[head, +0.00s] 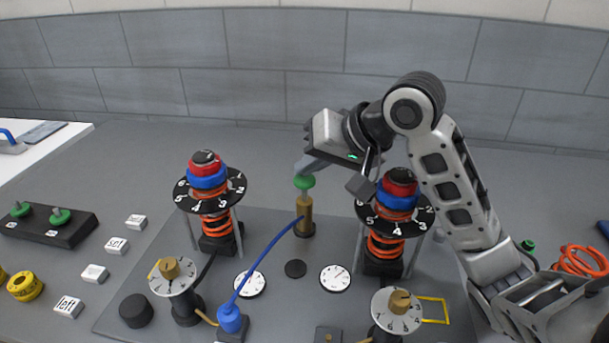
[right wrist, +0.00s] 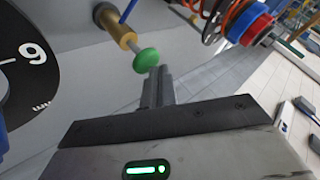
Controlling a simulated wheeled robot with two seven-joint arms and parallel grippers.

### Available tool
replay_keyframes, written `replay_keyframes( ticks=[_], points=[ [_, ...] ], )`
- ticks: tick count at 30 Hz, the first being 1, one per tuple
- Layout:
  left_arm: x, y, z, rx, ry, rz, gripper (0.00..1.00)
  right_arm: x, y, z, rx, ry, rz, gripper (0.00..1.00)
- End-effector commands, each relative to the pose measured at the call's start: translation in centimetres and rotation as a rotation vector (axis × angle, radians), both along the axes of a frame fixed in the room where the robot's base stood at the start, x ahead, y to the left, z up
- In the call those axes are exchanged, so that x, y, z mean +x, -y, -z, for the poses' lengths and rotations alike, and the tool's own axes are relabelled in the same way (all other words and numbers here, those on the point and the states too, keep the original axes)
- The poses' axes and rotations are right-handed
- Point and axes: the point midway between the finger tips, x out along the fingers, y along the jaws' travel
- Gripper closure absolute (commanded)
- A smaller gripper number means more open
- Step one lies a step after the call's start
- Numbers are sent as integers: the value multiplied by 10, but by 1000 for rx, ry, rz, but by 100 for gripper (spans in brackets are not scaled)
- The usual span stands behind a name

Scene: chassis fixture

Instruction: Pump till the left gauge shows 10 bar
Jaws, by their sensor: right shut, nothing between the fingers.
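The pump (head: 305,215) is an upright brass cylinder with a green knob (head: 304,183) on top. It also shows in the right wrist view (right wrist: 122,32). My right gripper (head: 304,168) is shut and empty, its fingertips close to the knob. In the right wrist view the closed fingers (right wrist: 158,84) are beside the green knob (right wrist: 146,60); I cannot tell whether they touch it. The left gauge (head: 250,284) is a white dial, partly crossed by the blue hose; its needle is too small to read. A second gauge (head: 335,278) is to its right. My left gripper is not in view.
Two spring columns with black numbered discs (head: 230,196) (head: 424,226) flank the pump. A blue hose (head: 268,250) runs from the pump to a blue fitting (head: 230,318). Numbered knob dials (head: 172,277) (head: 397,310) stand in front. White label blocks (head: 68,307) lie at left.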

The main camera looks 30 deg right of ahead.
Motion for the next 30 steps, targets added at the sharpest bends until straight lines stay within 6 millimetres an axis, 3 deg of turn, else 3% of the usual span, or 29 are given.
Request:
replay_keyframes(
  ticks=[30],
  points=[
    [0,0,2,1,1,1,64,0,0,14,-1,-3,-1,100]
  ],
)
